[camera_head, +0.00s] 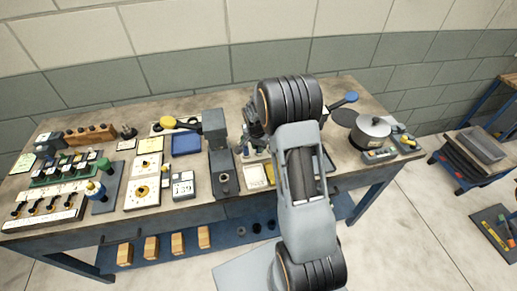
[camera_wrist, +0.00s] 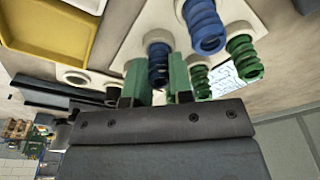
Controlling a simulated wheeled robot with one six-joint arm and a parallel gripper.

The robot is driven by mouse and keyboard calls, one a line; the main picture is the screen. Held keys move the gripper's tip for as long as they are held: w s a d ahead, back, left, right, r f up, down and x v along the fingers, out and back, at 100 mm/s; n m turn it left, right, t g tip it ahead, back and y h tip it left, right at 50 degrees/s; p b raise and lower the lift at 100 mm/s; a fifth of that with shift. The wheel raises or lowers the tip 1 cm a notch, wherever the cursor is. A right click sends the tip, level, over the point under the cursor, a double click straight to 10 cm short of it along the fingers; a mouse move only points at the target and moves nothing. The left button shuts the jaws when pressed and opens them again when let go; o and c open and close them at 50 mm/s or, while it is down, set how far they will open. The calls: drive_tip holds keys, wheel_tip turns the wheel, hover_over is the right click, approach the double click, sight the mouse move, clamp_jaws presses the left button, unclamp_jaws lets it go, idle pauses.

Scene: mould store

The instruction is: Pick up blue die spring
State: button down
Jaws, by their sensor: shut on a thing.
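In the wrist view, a blue die spring (camera_wrist: 158,65) stands between the two green fingers of my gripper (camera_wrist: 156,88), which is shut on it. One end of this spring is at a white ring of the pale spring holder (camera_wrist: 130,47); I cannot tell whether it is clear of the holder. A second blue spring (camera_wrist: 205,28) and two green springs, one (camera_wrist: 243,58) farther right and one (camera_wrist: 201,82) closer to the fingers, are at the same holder. In the head view, my arm hides most of the gripper and the springs.
A yellow-rimmed tray (camera_wrist: 55,30) lies beside the holder. On the workbench (camera_head: 330,95) stand a dark grey upright stand (camera_head: 220,165), a blue tray (camera_head: 186,143) and a round metal pot (camera_head: 371,131). Gauges and small tools crowd the left side.

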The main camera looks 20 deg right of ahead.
drive_tip(key=shift+r, duration=0.5)
wheel_tip(320, 180, up, 2)
drive_tip(key=shift+w+r+b, duration=0.1)
drive_tip(key=shift+r+b, duration=0.05)
drive_tip(key=shift+b, duration=0.15)
drive_tip(key=s+r+b, duration=0.1)
drive_tip(key=s+r, duration=1.1)
drive_tip(key=s, duration=0.2)
drive_tip(key=shift+d+r, duration=0.35)
drive_tip(key=shift+d, duration=0.1)
